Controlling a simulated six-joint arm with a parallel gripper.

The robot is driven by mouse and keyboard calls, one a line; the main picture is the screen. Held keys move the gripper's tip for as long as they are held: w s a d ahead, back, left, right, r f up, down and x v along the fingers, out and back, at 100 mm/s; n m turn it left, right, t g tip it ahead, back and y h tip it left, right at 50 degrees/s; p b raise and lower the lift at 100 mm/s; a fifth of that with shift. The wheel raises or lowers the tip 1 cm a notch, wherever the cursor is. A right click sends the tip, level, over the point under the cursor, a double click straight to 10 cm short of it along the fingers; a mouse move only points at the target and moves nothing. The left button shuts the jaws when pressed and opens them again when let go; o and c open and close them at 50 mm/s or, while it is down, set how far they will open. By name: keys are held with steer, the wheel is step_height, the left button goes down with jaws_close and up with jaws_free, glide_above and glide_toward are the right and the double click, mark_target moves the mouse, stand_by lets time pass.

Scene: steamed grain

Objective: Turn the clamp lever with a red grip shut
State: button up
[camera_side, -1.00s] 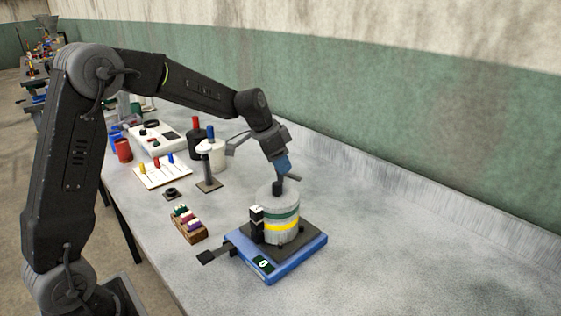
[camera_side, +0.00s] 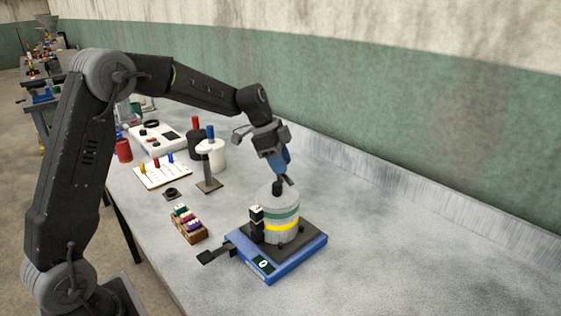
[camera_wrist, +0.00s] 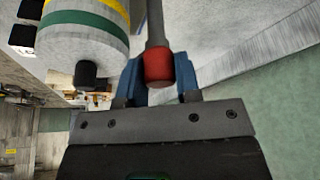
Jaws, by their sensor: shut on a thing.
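The clamp lever shows in the wrist view as a grey rod (camera_wrist: 155,22) ending in a red grip (camera_wrist: 159,68). My gripper (camera_wrist: 160,75) has its blue fingers on either side of the red grip and is shut on it. In the side view my gripper (camera_side: 286,176) is just above and behind the grey cylinder (camera_side: 281,203) with green and yellow bands. The red grip is hidden there by my fingers and the cylinder. The lever's pivot is out of the wrist view.
The cylinder stands on a blue base with a display (camera_side: 316,245). A black block (camera_side: 256,222) is at its left. A wooden box of coloured pieces (camera_side: 188,224), a post on a stand (camera_side: 208,170) and a white peg board (camera_side: 163,173) lie left. The bench's right is clear.

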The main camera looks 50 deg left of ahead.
steer(key=o, duration=0.9)
steer(key=v, duration=1.4)
steer(key=shift+f, duration=0.1)
steer(key=s+d+n+t+y, duration=0.1)
steer(key=s+d+n+y, duration=0.1)
steer(key=s+d+n, duration=0.5)
steer(key=s+d+n+t+y, duration=0.1)
steer(key=s+d, duration=0.3)
steer(key=s, duration=0.7)
steer(key=s+f+n, duration=0.1)
steer(key=s+f, duration=0.1)
steer(key=s, duration=0.1)
steer(key=s+d+f+n, duration=0.1)
steer(key=s+f, duration=0.1)
steer(key=s+f+n+t, duration=0.1)
steer(key=s, duration=0.2)
steer(key=shift+s+d+f+y, duration=0.3)
steer(key=shift+s+f+y, duration=0.05)
steer(key=shift+f+y, duration=0.05)
